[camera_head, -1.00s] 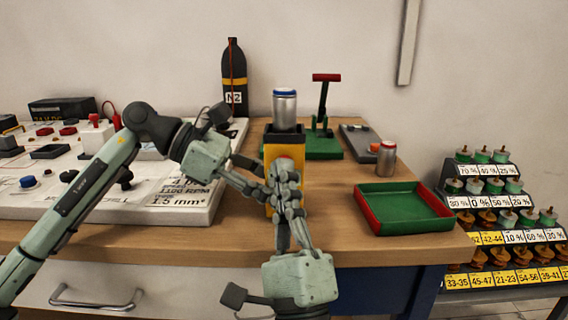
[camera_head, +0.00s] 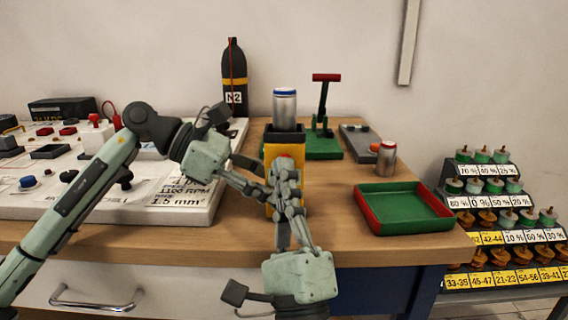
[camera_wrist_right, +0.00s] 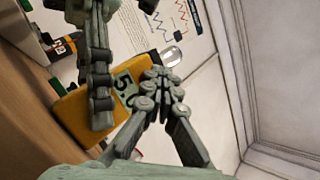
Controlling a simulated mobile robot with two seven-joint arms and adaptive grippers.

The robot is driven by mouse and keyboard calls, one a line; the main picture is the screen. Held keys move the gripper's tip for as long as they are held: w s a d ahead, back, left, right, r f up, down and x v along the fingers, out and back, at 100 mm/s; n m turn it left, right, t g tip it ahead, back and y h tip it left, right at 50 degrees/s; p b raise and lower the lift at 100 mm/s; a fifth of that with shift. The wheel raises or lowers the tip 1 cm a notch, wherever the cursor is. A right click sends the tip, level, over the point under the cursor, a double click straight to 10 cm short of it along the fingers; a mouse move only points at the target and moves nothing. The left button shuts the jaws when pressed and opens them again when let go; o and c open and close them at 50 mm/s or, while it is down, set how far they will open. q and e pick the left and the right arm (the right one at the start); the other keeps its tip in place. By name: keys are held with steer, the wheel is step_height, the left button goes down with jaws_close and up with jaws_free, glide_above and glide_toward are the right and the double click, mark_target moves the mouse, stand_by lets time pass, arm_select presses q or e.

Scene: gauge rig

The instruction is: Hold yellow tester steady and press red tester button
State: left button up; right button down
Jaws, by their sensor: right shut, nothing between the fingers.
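The yellow tester (camera_head: 270,152) stands upright at the table's front edge, with a dark open top. In the right wrist view its yellow body (camera_wrist_right: 72,122) has a small green display (camera_wrist_right: 125,88). The red button (camera_head: 285,158) shows just above my right fingertips on its front. My right gripper (camera_head: 285,170) is shut and empty, its tips close at the tester's front; contact is unclear. Its joined fingers also show in the wrist view (camera_wrist_right: 158,78). My left gripper (camera_head: 262,180) reaches in from the left with its fingers around the tester's body; its far fingertip is hidden.
A red-green tray (camera_head: 405,208) and another can (camera_head: 386,158) are to the right. A white control panel (camera_head: 110,207) is at left. Bare table lies between tester and tray.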

arm_select(q)
steer(key=shift+f, duration=0.1)
arm_select(e)
steer(key=shift+s, duration=0.8)
steer(key=shift+s, duration=0.15)
steer(key=s, duration=0.4)
steer(key=shift+s+a, duration=0.1)
steer(key=shift+s, duration=0.3)
arm_select(q)
steer(key=o, duration=0.9)
